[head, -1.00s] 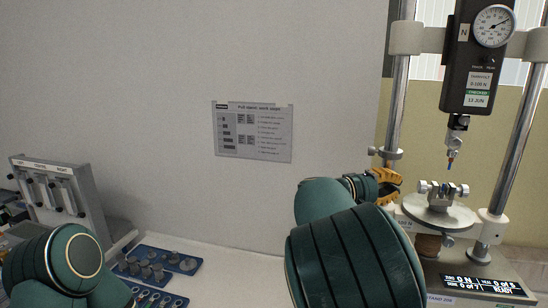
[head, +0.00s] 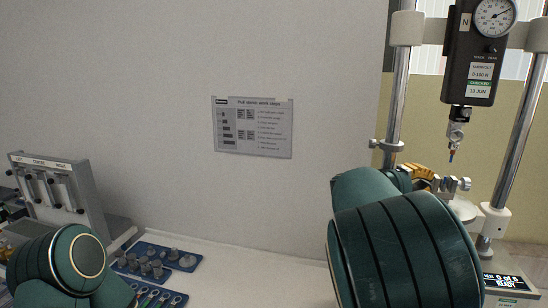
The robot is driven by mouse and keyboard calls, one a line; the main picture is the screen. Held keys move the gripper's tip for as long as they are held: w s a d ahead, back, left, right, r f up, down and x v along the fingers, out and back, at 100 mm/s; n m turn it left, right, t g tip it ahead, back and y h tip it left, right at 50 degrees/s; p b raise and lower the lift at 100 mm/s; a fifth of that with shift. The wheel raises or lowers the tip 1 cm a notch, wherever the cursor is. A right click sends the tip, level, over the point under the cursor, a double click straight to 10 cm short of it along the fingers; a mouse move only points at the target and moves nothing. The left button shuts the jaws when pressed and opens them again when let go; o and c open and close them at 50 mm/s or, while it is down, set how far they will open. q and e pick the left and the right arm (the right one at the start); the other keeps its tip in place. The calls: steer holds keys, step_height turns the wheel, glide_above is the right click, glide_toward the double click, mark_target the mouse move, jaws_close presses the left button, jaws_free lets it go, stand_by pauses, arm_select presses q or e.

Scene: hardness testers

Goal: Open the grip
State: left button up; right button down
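The pull tester stands at the right, with a black force gauge (head: 474,60) hanging between two metal columns. A small silver grip (head: 455,185) with side knobs sits on the tester's round plate (head: 463,210), below the gauge's hook. My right gripper (head: 424,172), with orange-yellow fingers, is at the left side of this grip. My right arm hides much of the gripper and plate, so I cannot tell whether the fingers touch the grip or are open. My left arm shows at the lower left, but its gripper is not visible.
A grey rack (head: 50,190) with black-knobbed holders stands at the left. Blue trays (head: 182,258) with metal parts lie on the white table (head: 270,275). A printed sheet (head: 252,127) hangs on the wall. The table's middle is clear.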

arm_select(q)
steer(key=shift+d+f+b, duration=0.1)
steer(key=shift+f+b, duration=1.25)
steer(key=shift+f, duration=0.15)
arm_select(e)
steer(key=shift+f, duration=0.95)
arm_select(q)
steer(key=shift+s+f+b, duration=0.2)
steer(key=shift+f+b, duration=0.25)
steer(key=shift+b, duration=0.05)
arm_select(e)
steer(key=shift+w+f, duration=0.1)
steer(key=shift+f, duration=0.3)
arm_select(q)
steer(key=shift+f, duration=0.15)
